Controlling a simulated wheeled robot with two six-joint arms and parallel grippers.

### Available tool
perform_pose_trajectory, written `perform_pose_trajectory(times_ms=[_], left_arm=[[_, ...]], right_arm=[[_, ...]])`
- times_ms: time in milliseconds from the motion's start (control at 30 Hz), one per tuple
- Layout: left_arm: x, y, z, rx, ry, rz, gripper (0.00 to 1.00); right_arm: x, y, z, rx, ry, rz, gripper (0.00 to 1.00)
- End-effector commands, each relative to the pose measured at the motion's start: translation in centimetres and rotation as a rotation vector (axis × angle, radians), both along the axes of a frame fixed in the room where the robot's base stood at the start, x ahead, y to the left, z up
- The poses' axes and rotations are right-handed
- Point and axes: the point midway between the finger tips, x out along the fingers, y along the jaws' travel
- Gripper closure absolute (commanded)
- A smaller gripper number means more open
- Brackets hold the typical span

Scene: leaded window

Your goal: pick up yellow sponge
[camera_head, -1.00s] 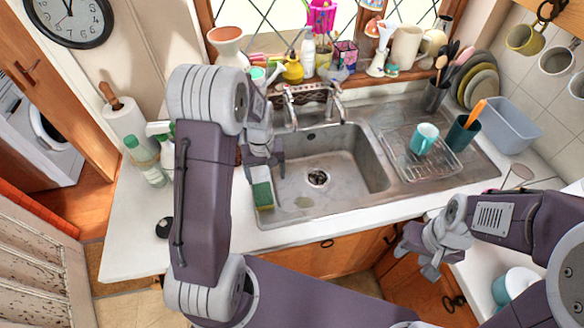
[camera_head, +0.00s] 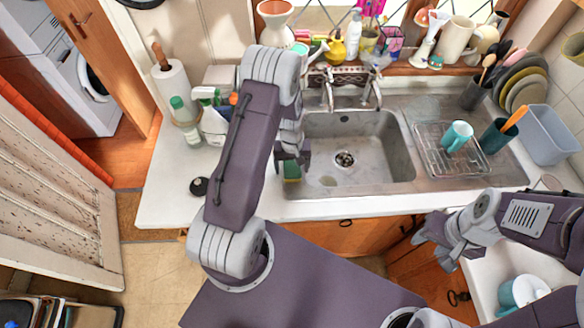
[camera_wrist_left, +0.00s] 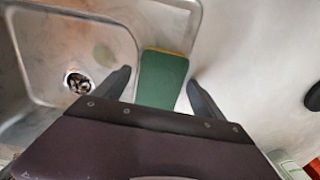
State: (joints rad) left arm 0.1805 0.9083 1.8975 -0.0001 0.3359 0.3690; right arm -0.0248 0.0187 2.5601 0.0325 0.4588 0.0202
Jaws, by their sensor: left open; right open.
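The sponge (camera_head: 291,171) is green on its top face with a thin yellow edge. It lies on the left rim of the steel sink (camera_head: 345,160), beside the basin. In the left wrist view the sponge (camera_wrist_left: 163,80) shows its green face between the two dark fingers, its near end hidden by my gripper body. My left gripper (camera_head: 291,158) is open just above the sponge, with a finger on either side and visible gaps to it. My right gripper (camera_head: 440,245) is open and empty in front of the counter, at the right.
A drying rack (camera_head: 450,150) with a teal mug (camera_head: 457,136) stands right of the basin. Spray bottles (camera_head: 212,122) and a paper towel roll (camera_head: 178,88) stand on the left counter. A tap (camera_head: 345,90) rises behind the basin. The left front counter is mostly clear.

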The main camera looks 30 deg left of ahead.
Motion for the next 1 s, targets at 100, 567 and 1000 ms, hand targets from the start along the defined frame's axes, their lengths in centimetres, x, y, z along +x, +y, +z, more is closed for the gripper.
perform_pose_trajectory(times_ms=[100,567,1000], left_arm=[[0.0,0.0,-0.1,0.0,0.0,0.0,0.2],[0.0,0.0,0.0,0.0,0.0,0.001,0.84],[0.2,0.1,3.1,0.001,-0.007,0.001,0.84]], right_arm=[[0.0,0.0,-0.1,0.0,0.0,0.0,0.57],[0.0,0.0,0.0,0.0,0.0,0.0,0.57],[0.0,0.0,-1.2,0.0,0.0,0.0,0.57]])
